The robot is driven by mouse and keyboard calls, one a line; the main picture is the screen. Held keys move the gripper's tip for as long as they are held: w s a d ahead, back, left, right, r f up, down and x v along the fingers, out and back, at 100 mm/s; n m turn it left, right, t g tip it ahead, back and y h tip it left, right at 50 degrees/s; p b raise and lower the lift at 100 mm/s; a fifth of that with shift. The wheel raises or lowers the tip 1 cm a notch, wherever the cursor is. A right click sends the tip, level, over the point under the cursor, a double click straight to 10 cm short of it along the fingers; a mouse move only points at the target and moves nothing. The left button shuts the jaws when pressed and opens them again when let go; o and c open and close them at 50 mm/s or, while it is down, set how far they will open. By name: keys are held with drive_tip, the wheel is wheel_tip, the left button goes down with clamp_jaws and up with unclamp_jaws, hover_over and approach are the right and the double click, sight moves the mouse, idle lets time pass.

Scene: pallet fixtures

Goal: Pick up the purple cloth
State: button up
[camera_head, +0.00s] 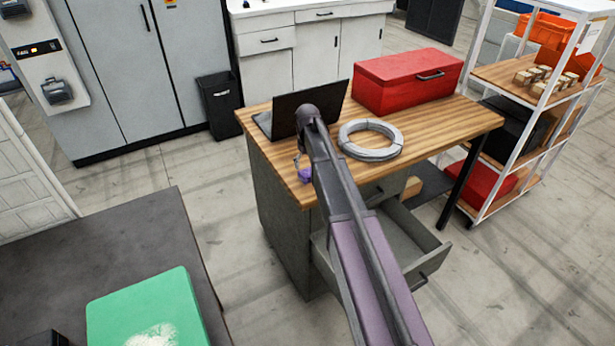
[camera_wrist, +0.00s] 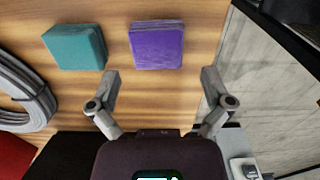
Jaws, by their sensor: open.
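The purple cloth (camera_wrist: 156,45) is a folded, square stack lying flat on the wooden tabletop in the wrist view. My gripper (camera_wrist: 160,78) is open and empty, with its two fingers spread wide. In the picture, the cloth lies just beyond the fingertips and between their lines; I cannot tell the height above it. In the head view a small purple patch (camera_head: 304,175) shows at the table's left edge, mostly hidden by my arm. My gripper is mostly hidden there too.
A teal folded cloth (camera_wrist: 75,46) lies left of the purple one. A grey cable coil (camera_head: 371,139), a laptop (camera_head: 318,103) and a red toolbox (camera_head: 407,82) stand on the workbench. A drawer (camera_head: 418,242) hangs open below. The floor lies beyond the table edge.

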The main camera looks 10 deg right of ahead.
sight(308, 172)
drive_tip(key=shift+f, duration=0.1)
drive_tip(key=f+b, duration=0.3)
drive_tip(key=shift+w+d+f, duration=0.1)
drive_tip(key=shift+w+f, duration=0.05)
drive_tip(key=shift+w, duration=0.1)
drive_tip(key=shift+f+b, duration=0.85)
drive_tip(key=shift+b, duration=0.25)
drive_tip(key=shift+c, duration=0.2)
drive_tip(key=c, duration=0.8)
